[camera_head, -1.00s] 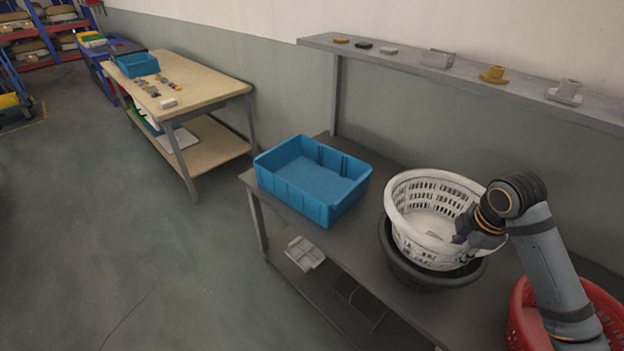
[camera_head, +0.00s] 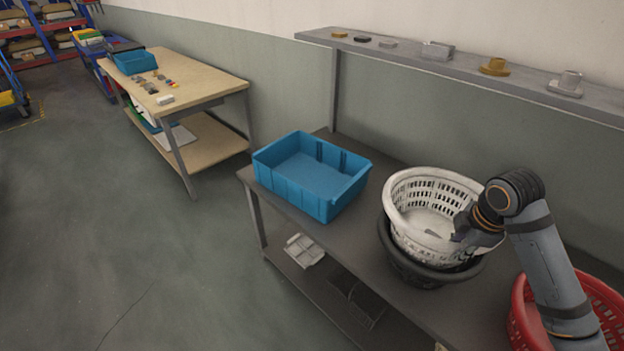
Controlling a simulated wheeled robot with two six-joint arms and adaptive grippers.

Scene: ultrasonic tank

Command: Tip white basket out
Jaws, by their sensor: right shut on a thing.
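The white basket (camera_head: 408,238) sits upright in a dark round tub (camera_head: 396,262) on the grey bench. It is slatted, and a small grey item (camera_head: 432,233) shows on its floor. My right gripper (camera_head: 464,228) reaches over the basket's right side and is shut on the basket at its near right wall. The fingertips are partly hidden by the gripper body and the rim. My left gripper is not in view.
An empty blue bin (camera_head: 308,205) stands left of the basket on the bench (camera_head: 380,292). A red basket (camera_head: 519,325) is at the lower right, partly behind my right arm. A shelf (camera_head: 410,55) with several small parts runs along the wall. A wooden table (camera_head: 205,88) stands at the left.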

